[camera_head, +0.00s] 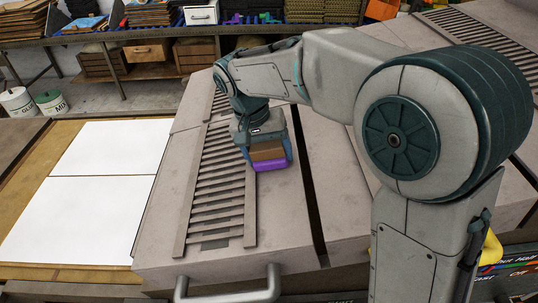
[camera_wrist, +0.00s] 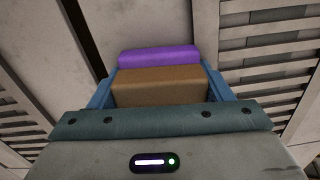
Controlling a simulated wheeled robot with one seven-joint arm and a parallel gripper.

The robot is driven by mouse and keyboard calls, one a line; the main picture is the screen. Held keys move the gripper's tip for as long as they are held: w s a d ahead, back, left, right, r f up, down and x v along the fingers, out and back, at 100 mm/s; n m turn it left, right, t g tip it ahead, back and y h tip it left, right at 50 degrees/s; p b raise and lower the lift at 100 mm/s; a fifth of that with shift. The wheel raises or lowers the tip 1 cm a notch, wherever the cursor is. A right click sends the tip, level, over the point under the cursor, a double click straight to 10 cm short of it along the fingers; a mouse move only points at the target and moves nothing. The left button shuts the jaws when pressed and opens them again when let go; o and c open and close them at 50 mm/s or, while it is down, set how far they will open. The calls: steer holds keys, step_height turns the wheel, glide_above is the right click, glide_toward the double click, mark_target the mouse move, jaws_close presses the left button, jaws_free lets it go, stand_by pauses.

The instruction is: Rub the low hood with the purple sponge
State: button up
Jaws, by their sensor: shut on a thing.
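The purple sponge, with a purple face (camera_head: 272,166) and a brown body (camera_head: 266,151), is held between the blue fingers of my gripper (camera_head: 269,157). In the wrist view its purple face (camera_wrist: 158,55) lies beyond the brown body (camera_wrist: 160,87), with a blue finger on each side. The low hood (camera_head: 283,215) is a broad grey metal cover with a slatted vent (camera_head: 215,190) and a handle at its front edge. The sponge is over the hood, just right of the vent. I cannot tell whether its purple face touches the hood.
White sheets (camera_head: 75,215) lie on a wooden table left of the hood. A shelf (camera_head: 140,38) with boxes and boards stands behind. A dark gap (camera_head: 310,190) runs along the hood's right side. The hood's front is clear.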

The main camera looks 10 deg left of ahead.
steer(key=shift+r, duration=0.1)
steer(key=shift+p+v, duration=2.3)
steer(key=shift+v, duration=0.6)
steer(key=shift+s, duration=0.1)
steer(key=shift+p+v, duration=1.2)
steer(key=shift+v, duration=0.35)
